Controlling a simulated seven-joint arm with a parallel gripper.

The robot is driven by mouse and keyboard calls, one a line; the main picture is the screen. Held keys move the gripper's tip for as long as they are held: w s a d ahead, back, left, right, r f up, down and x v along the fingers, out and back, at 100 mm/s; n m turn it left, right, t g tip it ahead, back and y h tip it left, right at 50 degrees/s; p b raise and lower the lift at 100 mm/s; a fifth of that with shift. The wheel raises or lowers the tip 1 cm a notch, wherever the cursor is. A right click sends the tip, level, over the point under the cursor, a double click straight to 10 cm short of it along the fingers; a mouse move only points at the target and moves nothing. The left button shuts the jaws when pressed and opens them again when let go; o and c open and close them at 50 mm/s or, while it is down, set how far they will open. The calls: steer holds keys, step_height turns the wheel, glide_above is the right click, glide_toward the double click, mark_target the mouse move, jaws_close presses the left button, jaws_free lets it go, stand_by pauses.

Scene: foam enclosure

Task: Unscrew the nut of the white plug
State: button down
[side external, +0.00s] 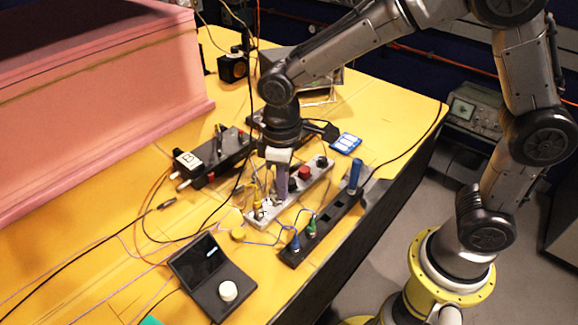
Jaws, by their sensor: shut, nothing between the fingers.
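My gripper (275,186) points down over the grey connector strip (262,222) near the middle of the table. Its fingers look shut, with nothing seen held between them. A small white piece (266,203), which looks like the white plug, sits at the near end of the grey strip, just below and beside the fingertips. The plug's nut is too small to make out, and the gripper partly hides this area. I cannot tell whether the fingers touch the plug.
A red knob (304,173) stands on the grey strip. A black strip (334,216) beside it holds blue and green plugs. A black box (219,154) lies left, a device with a white knob (228,291) in front. Loose cables cross the table.

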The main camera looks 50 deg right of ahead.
steer(key=shift+w, duration=0.3)
stand_by(0.5)
steer(key=shift+s+d, duration=0.1)
steer(key=shift+s, duration=0.05)
steer(key=shift+s+d+r, duration=0.1)
steer(key=shift+s+d, duration=0.05)
steer(key=shift+s, duration=0.1)
step_height(320, 180, up, 6)
steer(key=shift+f, duration=0.1)
stand_by(0.4)
